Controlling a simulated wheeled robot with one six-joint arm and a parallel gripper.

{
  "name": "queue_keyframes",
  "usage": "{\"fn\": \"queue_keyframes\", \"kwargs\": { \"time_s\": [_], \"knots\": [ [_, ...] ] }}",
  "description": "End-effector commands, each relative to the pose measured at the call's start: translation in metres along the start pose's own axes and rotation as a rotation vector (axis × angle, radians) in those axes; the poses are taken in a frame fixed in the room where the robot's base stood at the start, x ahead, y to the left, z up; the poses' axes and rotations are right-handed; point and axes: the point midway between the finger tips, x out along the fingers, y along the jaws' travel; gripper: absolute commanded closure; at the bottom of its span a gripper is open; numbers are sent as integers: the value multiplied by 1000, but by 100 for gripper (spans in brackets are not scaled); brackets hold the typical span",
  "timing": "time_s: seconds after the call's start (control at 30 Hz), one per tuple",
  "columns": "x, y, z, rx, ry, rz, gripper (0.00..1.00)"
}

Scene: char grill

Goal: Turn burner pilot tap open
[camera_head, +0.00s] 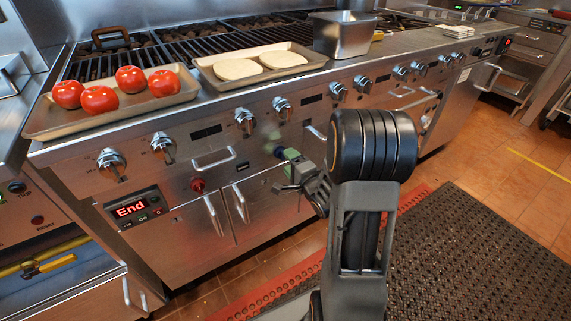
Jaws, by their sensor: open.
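The char grill's steel front panel (330,115) carries a row of round silver knobs, including one at the left end (111,163) and one near the middle (245,121). A small red knob (198,185) sits low on the panel above the door handles. A green piece (290,154) shows close beside my gripper (287,179); I cannot tell whether it is the pilot tap or whether they touch. My gripper is open in front of the panel, partly hidden by my own dark arm.
A tray (45,130) with several tomatoes and a tray (215,82) with two flat pale rounds rest on the grill's front ledge. A steel pan (342,36) stands behind. A yellow-handled valve (50,265) is at lower left. A perforated dark mat (480,250) covers the floor.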

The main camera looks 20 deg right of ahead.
Motion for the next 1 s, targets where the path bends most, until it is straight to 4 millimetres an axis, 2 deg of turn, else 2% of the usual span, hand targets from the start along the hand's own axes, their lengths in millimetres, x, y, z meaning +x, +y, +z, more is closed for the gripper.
{"fn": "queue_keyframes", "kwargs": {
  "time_s": [0.1, 0.3, 0.7, 1.0],
  "knots": [
    [16, 1, 1, -1, -2, 0, 36],
    [30, 0, 0, 0, -1, 0, 36],
    [34, -1, 0, 0, 0, 1, 36],
    [34, -1, 0, 0, 0, 1, 64]
  ]
}}
